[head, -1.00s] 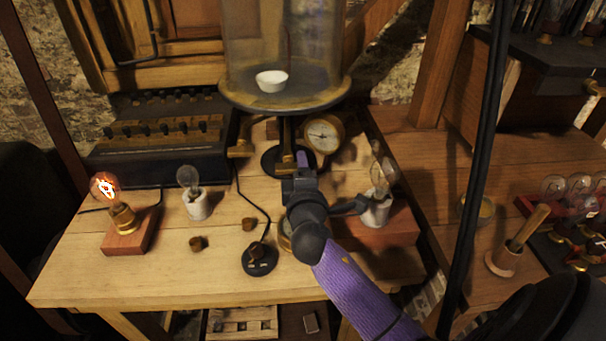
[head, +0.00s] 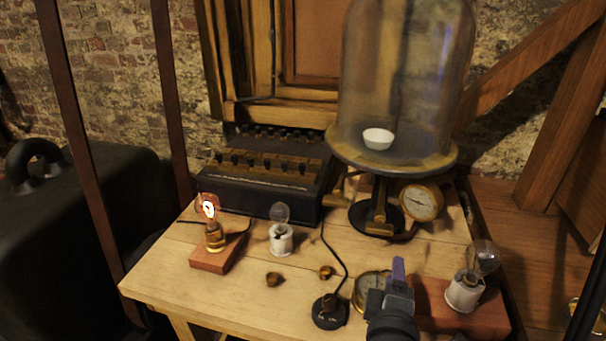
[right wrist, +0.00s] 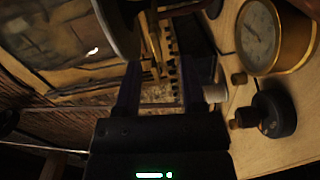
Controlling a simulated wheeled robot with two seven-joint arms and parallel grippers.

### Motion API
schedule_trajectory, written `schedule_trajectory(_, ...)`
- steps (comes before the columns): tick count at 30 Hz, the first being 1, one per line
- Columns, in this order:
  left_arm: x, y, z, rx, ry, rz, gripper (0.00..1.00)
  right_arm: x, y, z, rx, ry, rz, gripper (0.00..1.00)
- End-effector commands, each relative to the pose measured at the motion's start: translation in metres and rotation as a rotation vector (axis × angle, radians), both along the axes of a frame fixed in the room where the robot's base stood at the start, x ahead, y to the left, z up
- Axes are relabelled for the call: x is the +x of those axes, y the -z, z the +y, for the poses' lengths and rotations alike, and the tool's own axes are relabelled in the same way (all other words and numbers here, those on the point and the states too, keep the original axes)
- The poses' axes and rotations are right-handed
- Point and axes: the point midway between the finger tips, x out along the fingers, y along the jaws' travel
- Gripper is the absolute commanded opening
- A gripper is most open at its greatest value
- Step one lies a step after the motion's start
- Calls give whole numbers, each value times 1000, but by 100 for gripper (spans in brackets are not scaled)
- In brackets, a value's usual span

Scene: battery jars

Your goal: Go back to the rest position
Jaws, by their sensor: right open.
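My right gripper (head: 398,278) shows at the bottom of the head view, its purple finger pointing up over the table's front right part. In the right wrist view its two fingers (right wrist: 163,85) stand apart with nothing between them, so it is open and empty. Behind it is a brass-rimmed dial (head: 366,291), partly hidden by the gripper. A clear bulb in a white socket (head: 464,294) stands on a reddish block to the right of it. I cannot tell how high the gripper is above the table. My left gripper is out of view.
A glass bell jar (head: 400,75) on a round plate holds a white dish (head: 378,138). A gauge (head: 421,202) sits below it. A lit bulb (head: 209,208), another bulb (head: 280,214), a black round switch (head: 329,311) and small brown knobs (head: 274,279) stand on the table (head: 165,283).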

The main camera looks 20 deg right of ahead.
Motion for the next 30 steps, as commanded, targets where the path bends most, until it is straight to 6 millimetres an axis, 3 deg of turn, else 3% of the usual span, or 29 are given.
schedule_trajectory(4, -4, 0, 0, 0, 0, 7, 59, -41, 47, 1, 434, 130, 104, 51)
schedule_trajectory(9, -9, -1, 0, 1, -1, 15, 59, -102, 98, 38, 922, 287, 339, 51)
schedule_trajectory(15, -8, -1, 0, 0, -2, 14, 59, -169, 118, 92, 1268, 415, 649, 51)
schedule_trajectory(17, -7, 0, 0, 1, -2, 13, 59, -185, 122, 105, 1329, 444, 735, 51)
schedule_trajectory(23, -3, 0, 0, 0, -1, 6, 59, -182, 196, 103, 1300, 468, 768, 51)
schedule_trajectory(26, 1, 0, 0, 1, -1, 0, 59, -190, 234, 101, 1288, 482, 790, 51)
schedule_trajectory(30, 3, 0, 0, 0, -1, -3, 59, -214, 293, 94, 1266, 505, 827, 51)
